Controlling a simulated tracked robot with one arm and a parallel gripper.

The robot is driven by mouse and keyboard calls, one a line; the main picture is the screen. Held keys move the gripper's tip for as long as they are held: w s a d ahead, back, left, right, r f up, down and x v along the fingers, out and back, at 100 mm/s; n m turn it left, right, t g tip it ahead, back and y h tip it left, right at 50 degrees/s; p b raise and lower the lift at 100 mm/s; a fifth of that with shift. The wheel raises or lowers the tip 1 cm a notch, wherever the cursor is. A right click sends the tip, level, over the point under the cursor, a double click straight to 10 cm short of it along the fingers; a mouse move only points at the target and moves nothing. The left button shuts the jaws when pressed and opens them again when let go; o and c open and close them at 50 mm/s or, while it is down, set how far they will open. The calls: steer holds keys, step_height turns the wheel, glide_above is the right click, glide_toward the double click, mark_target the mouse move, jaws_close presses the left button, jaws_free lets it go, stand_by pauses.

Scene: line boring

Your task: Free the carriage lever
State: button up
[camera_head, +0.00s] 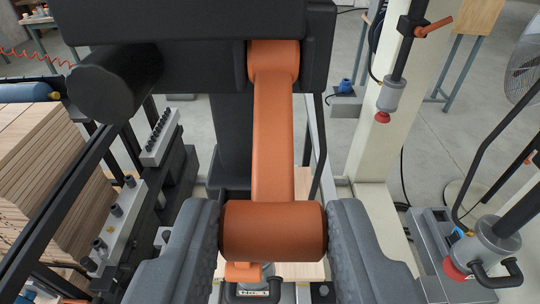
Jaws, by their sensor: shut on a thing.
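The orange carriage lever (273,140) hangs from a pivot in the dark machine head (190,22) at the top and runs down the middle of the view. Its lower end carries a thick orange crosswise grip (272,220). My gripper (273,235) has its two grey ribbed jaws on the left and right ends of this grip, shut on it. Below the grip, another small orange part and a pale labelled piece show only in part, mostly hidden behind the grip and jaws.
Stacked wooden boards (45,165) and a black rail stand at left, beside blocks with upright boring spindles (117,210). A cream post (382,110) rises right of the lever. Grey handling units with red suction cups (482,250) stand at right. Open concrete floor (440,140) lies behind.

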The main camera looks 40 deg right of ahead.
steer(key=shift+a+r, duration=0.1)
steer(key=shift+a, duration=0.05)
steer(key=shift+s+a+r, duration=0.1)
steer(key=shift+s+r, duration=0.05)
steer(key=shift+r, duration=0.3)
steer(key=shift+s+a+r, duration=0.1)
steer(key=shift+r, duration=0.3)
steer(key=shift+r, duration=0.5)
steer(key=o, duration=0.5)
steer(key=shift+r, duration=0.1)
steer(key=shift+c, duration=0.2)
steer(key=o, duration=0.4)
steer(key=shift+a, duration=0.1)
steer(key=shift+o, duration=0.2)
steer(key=shift+s, duration=0.2)
